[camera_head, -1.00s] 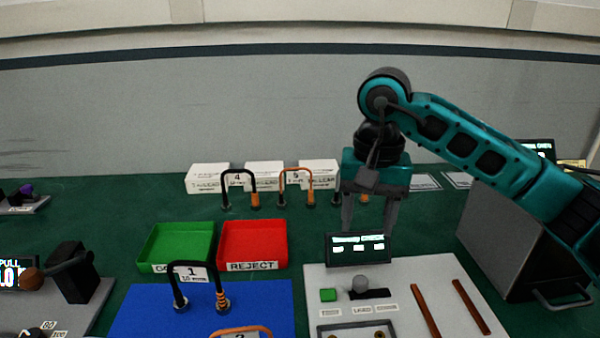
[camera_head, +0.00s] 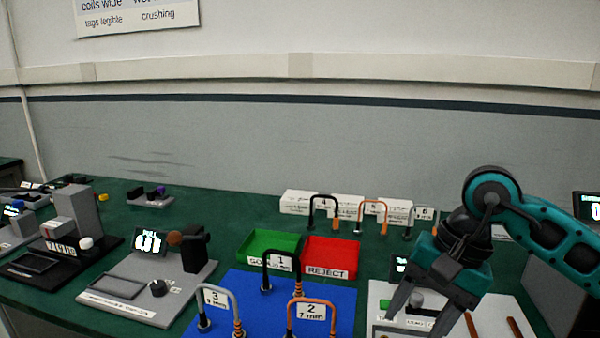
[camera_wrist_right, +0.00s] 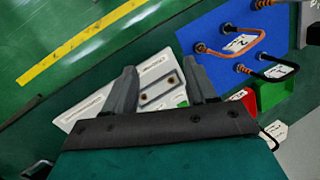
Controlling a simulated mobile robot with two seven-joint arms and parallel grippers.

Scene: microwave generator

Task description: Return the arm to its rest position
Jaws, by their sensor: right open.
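My right gripper (camera_head: 425,312) is at the right of the head view, above the white test panel (camera_head: 496,302). It hangs from my teal arm with its fingers apart and nothing between them. In the right wrist view its two fingers (camera_wrist_right: 160,88) stand open, with the white panel (camera_wrist_right: 88,107) seen beyond and between them. The panel's small display is partly hidden behind the gripper. My left gripper is in neither view.
A blue mat (camera_head: 342,306) holds tagged loops 1, 2 and 3. A green tray (camera_head: 245,249) and a red REJECT tray (camera_head: 352,262) stand behind it. More tagged loops stand before white blocks. A pull tester (camera_head: 185,278) is left. A grey box (camera_head: 550,297) is right.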

